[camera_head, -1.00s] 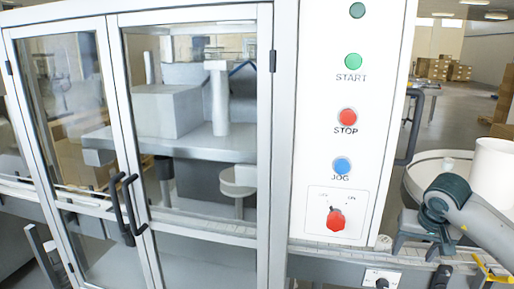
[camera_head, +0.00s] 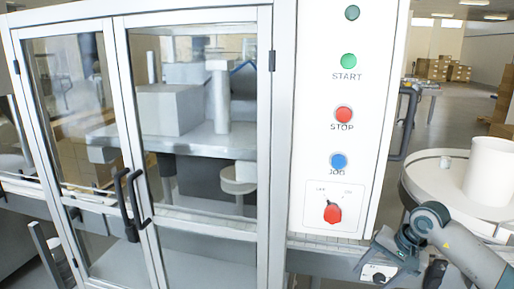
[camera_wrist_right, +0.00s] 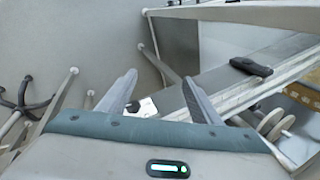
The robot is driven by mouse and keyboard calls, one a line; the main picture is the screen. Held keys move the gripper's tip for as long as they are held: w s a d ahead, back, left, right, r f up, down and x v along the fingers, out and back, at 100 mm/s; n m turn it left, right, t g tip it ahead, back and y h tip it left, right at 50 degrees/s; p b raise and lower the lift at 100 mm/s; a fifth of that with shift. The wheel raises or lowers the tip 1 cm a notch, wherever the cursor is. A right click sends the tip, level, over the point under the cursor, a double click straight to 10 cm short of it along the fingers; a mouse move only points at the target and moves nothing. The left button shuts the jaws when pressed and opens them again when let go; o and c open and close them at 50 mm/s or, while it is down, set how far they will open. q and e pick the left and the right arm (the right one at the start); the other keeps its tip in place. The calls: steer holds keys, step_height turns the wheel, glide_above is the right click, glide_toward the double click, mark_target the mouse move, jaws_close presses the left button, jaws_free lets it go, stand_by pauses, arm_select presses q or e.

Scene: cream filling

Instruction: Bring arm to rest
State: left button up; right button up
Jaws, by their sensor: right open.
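My right arm (camera_head: 465,250) comes in from the lower right in the head view. Its gripper (camera_head: 385,262) hangs low, in front of the machine's lower right corner, below the control panel (camera_head: 335,120). In the right wrist view the two fingers of the gripper (camera_wrist_right: 160,88) stand apart with nothing between them. My left gripper is not in view.
The glass-doored machine cabinet (camera_head: 284,150) fills the left and middle, with black door handles (camera_head: 131,205). A round table (camera_head: 425,178) with a white cylinder (camera_head: 492,170) stands at the right, behind my arm. Open floor lies beyond.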

steer(key=a+f+m+t+y, duration=0.4)
steer(key=a+f+m+y, duration=0.6)
steer(key=a+f+m, duration=0.8)
steer(key=s+d+f+m+t+h, duration=0.3)
steer(key=d+f+m, duration=0.2)
steer(key=f+m, duration=0.6)
steer(key=s+d+f+m+t+h, duration=0.2)
steer(key=d+f+m+t+h, duration=0.3)
steer(key=f+m, duration=0.6)
steer(key=s+d+f+m+g+h, duration=0.2)
steer(key=s+f+m+g, duration=0.2)
steer(key=s+f+m, duration=0.5)
steer(key=s+d+f+m+g+h, duration=0.25)
steer(key=s+f+m, duration=0.25)
steer(key=s+f, duration=0.75)
steer(key=s+f+m+g, duration=0.2)
steer(key=s, duration=0.8)
steer(key=s+a+f+m+g, duration=0.1)
steer(key=s+f+m+g, duration=0.1)
steer(key=s, duration=0.9)
steer(key=s+a+f+m+g, duration=0.1)
steer(key=s+f+m+g, duration=0.1)
steer(key=s, duration=0.8)
steer(key=shift+s+a+m+g+h, duration=0.35)
steer(key=shift+m+g, duration=0.3)
steer(key=shift+m, duration=0.55)
